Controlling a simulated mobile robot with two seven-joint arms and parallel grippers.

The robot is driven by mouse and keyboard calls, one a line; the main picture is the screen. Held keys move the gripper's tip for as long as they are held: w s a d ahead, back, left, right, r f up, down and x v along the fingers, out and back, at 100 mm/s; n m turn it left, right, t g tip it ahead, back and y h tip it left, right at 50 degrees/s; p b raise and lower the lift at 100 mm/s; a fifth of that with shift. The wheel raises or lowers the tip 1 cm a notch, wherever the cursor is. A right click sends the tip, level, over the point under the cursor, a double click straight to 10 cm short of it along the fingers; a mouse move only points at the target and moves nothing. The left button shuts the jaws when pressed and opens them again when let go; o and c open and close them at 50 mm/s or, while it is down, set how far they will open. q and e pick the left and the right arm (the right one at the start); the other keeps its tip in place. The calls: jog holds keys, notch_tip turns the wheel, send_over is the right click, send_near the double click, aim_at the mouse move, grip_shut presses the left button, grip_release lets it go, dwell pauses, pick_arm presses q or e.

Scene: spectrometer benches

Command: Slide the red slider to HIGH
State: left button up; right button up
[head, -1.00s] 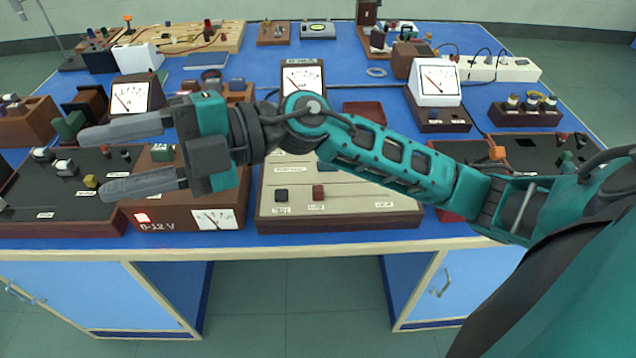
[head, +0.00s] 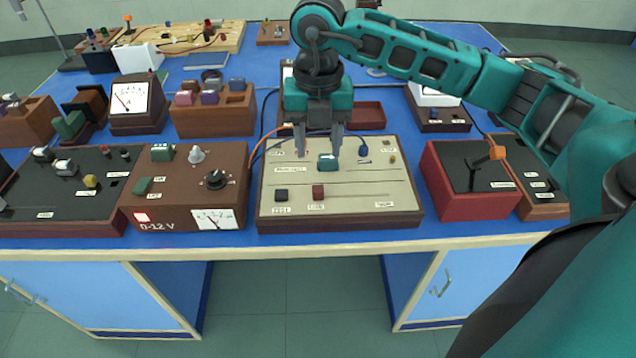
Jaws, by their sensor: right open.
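The red slider (head: 318,191) is a small dark red block on the lower line of a cream panel (head: 350,205) in a wooden base, in the middle of the bench. It sits left of the panel's middle, above a small label. Another label is toward the panel's right; the lettering is too small to read surely. My right gripper (head: 318,149) points down over the upper part of the panel, open and empty, with its fingers apart. It is farther back than the red slider. A teal block (head: 327,163) shows just below and between its fingertips. My left gripper is out of view.
A brown 0-12 V box (head: 180,212) is left of the panel, and a red box with an orange-tipped lever (head: 475,195) is right. The panel's lower right is clear. Cables run behind its left edge.

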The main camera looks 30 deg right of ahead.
aim_at(318, 188)
notch_tip(318, 188, down, 10)
jog(key=shift+f, duration=0.25)
grip_shut()
dwell(0.5)
